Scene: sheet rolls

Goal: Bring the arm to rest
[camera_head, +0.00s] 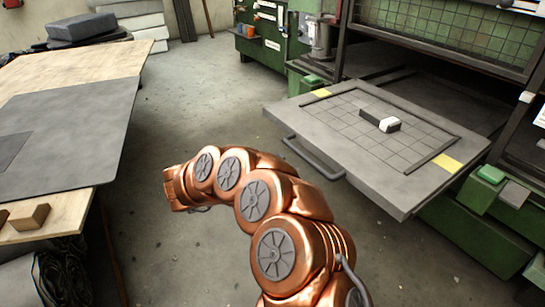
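My copper-coloured arm reaches up from the bottom centre and bends to the left over the open floor. Its end (175,190) points left and down, apart from the tables. The fingers of my gripper do not show, so I cannot see whether it holds anything.
A pull-out tray (290,112) with a grid and a handle (312,160) sticks out of the green machine (455,28) at right; a black and white block (380,121) lies on it. A wooden table with a grey sheet (75,125) stands left. Concrete floor (200,85) lies between.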

